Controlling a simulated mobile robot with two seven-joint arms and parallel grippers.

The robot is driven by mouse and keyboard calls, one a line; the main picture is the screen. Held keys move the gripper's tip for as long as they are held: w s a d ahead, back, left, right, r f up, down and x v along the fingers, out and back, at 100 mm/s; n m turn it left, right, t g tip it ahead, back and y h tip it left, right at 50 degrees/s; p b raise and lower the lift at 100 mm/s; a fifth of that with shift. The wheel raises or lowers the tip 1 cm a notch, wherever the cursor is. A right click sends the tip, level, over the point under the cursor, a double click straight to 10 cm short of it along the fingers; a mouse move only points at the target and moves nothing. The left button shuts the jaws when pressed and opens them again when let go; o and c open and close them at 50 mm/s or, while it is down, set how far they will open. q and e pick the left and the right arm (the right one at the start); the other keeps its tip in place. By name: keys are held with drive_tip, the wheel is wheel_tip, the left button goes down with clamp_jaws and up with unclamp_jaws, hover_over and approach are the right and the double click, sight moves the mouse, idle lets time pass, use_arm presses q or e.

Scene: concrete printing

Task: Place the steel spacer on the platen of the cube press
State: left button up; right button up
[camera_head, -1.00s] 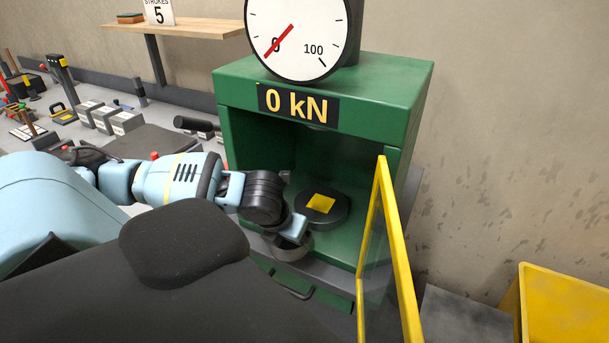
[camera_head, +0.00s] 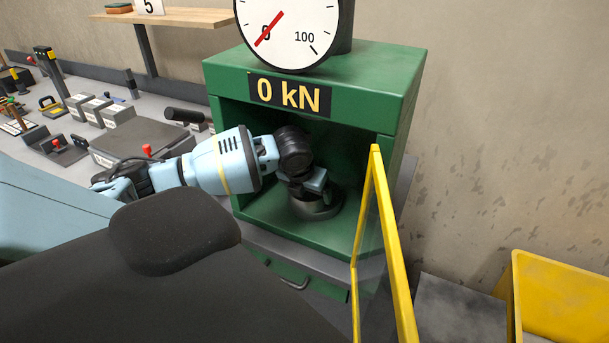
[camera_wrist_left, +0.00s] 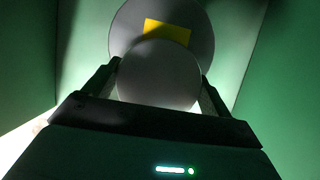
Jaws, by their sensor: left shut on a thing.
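The steel spacer (camera_wrist_left: 160,78) is a plain grey disc between the two fingers of my left gripper (camera_wrist_left: 160,88) in the left wrist view. The platen (camera_wrist_left: 200,35) is a larger dark disc with a yellow square patch, beyond the spacer, which overlaps its near part in that view. In the head view my left gripper (camera_head: 308,188) is inside the open green cube press (camera_head: 225,150), over the platen area. There the gripper hides most of the platen, and I cannot tell whether the spacer touches it. My right gripper is not in view.
The yellow-framed door (camera_head: 388,235) stands open at the press's right front. The dial (camera_head: 290,30) sits on top, above a "0 kN" sign (camera_head: 290,95). Grey blocks (camera_head: 98,110) and tools lie on the bench at left. A yellow bin (camera_head: 560,290) stands at lower right.

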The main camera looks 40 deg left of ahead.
use_arm(q)
drive_tip(key=shift+w+r, duration=0.2)
drive_tip(key=shift+r, duration=0.2)
drive_tip(key=shift+w+a, duration=0.2)
drive_tip(key=shift+w, duration=0.5)
drive_tip(key=shift+w+a, duration=0.25)
drive_tip(key=shift+w, duration=0.4)
drive_tip(key=shift+w+a, duration=0.2)
drive_tip(key=shift+w, duration=0.5)
drive_tip(key=shift+f, duration=0.3)
drive_tip(key=o, duration=1.9)
drive_tip(key=shift+s+d+f, duration=0.1)
drive_tip(key=shift+s+f, duration=0.2)
drive_tip(key=v, duration=0.4)
drive_tip(key=shift+r, duration=0.4)
drive_tip(key=s+d, duration=0.1)
drive_tip(key=s, duration=0.3)
drive_tip(key=s+d, duration=0.1)
drive_tip(key=s, duration=0.3)
drive_tip(key=s+d, duration=0.1)
drive_tip(key=s, duration=0.2)
drive_tip(key=shift+s+d+p, duration=0.35)
drive_tip(key=shift+s+p, duration=0.05)
